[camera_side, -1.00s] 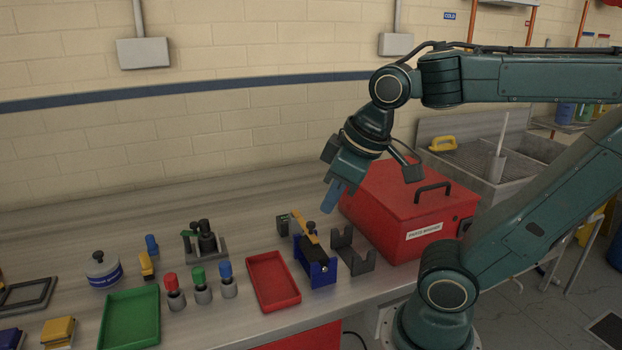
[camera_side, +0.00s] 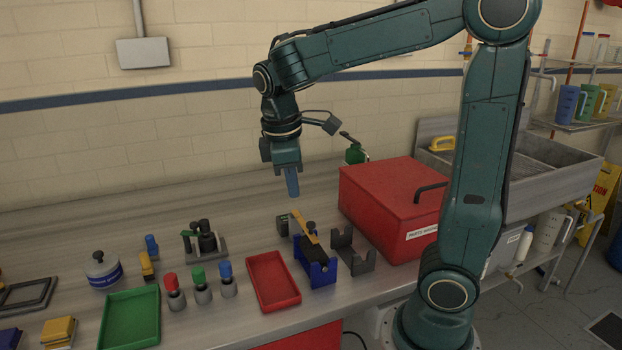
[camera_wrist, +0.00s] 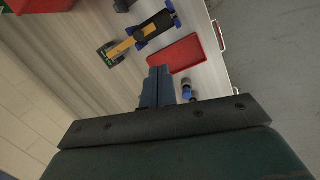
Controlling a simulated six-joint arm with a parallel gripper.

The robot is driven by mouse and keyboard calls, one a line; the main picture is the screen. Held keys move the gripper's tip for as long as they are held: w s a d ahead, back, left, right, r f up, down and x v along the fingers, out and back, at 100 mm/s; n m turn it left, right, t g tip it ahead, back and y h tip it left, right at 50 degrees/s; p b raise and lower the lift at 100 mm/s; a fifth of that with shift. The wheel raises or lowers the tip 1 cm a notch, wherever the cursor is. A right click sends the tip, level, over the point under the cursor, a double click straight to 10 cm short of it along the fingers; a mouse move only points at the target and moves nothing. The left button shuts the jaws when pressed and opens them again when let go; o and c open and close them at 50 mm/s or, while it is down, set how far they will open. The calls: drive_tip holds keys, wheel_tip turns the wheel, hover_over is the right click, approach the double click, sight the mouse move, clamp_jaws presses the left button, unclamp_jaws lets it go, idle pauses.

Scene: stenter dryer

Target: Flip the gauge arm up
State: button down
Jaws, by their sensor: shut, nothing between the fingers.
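The gauge arm (camera_side: 305,226) is a yellow-orange bar with a dark knob, sloping over a blue bracket (camera_side: 322,272) on the bench. A small dark block with a green display (camera_side: 283,225) stands at the bar's far end. The yellow bar (camera_wrist: 122,47) also shows in the wrist view, beside the small block (camera_wrist: 105,57). My gripper (camera_side: 293,194) is shut and empty, pointing down above and slightly behind the gauge, apart from it. In the wrist view my gripper's fingers (camera_wrist: 160,72) point toward the bench near the red tray.
A red tray (camera_side: 273,280) lies left of the gauge, with a dark cradle (camera_side: 352,252) and a big red box (camera_side: 385,205) to its right. Several colour-topped pegs, a green tray (camera_side: 130,318) and a dark fixture (camera_side: 204,240) stand further left.

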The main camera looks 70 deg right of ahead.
sight(304, 222)
drive_tip(key=w+d+f+n+g, duration=0.1)
drive_tip(key=w+f+n+g, duration=0.2)
drive_tip(key=w+f, duration=0.4)
drive_tip(key=shift+f+n+g, duration=0.15)
drive_tip(key=shift+n+g, duration=0.25)
drive_tip(key=shift+g, duration=0.3)
drive_tip(key=shift+d+f, duration=0.15)
drive_tip(key=shift+f, duration=0.05)
drive_tip(key=x, duration=0.9)
drive_tip(key=shift+s+f, duration=0.1)
drive_tip(key=shift+s, duration=0.05)
drive_tip(key=shift+s+d, duration=0.15)
drive_tip(key=shift+d, duration=0.1)
drive_tip(key=shift+s+d+r, duration=0.35)
drive_tip(key=shift+d+r, duration=0.15)
drive_tip(key=shift+r, duration=0.1)
drive_tip(key=shift+s+d+r, duration=0.4)
drive_tip(key=shift+d+r, duration=0.05)
drive_tip(key=shift+r, duration=0.15)
